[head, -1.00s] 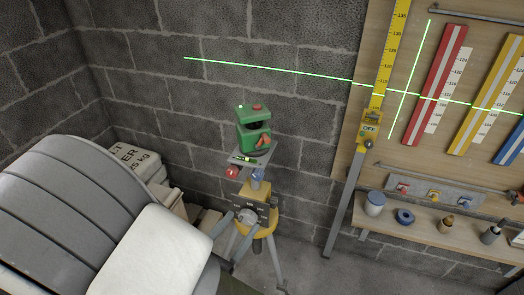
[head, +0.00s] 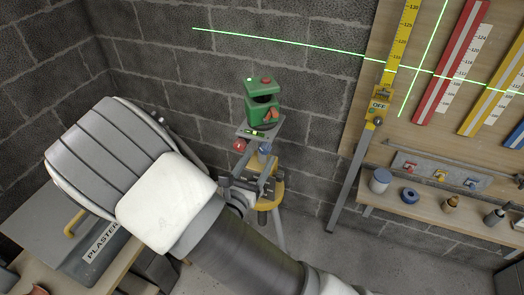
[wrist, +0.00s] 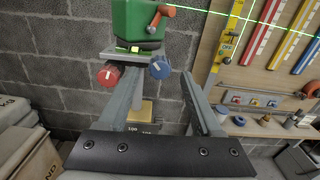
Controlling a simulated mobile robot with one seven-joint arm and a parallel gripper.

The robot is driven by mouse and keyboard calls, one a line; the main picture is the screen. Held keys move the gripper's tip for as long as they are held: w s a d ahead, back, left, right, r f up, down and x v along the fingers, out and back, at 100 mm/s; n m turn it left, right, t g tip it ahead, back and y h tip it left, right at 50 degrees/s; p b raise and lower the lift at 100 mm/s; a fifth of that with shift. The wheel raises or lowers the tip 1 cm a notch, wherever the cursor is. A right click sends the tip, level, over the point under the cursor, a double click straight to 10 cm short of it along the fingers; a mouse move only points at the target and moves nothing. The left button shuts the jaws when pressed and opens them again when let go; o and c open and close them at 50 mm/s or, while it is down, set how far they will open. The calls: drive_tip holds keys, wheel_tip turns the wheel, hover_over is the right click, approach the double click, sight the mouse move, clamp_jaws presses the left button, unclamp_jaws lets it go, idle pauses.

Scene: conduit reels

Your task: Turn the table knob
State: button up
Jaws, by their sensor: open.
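A green laser level (head: 262,100) stands on a small grey plate (head: 245,130) on top of a tripod. Below the plate are a red knob (head: 239,146) and a blue knob (head: 265,148), each with a white mark in the wrist view. My gripper (head: 258,168) is open and empty in front of the tripod. In the wrist view the blue knob (wrist: 160,68) appears between my fingertips; whether it is touched I cannot tell. The red knob (wrist: 108,75) lies left of my left finger. My gripper hides much of the yellow tripod head (head: 273,204).
Green laser lines cross the block wall (head: 320,75) behind. A board (head: 390,140) with coloured rulers and a shelf (head: 430,218) with small jars stand to the right. Grey bags or boxes (head: 100,255), one marked plaster, lie at left. Floor shows right of the tripod.

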sight(263, 150)
drive_tip(key=shift+x, duration=1.8)
clamp_jaws()
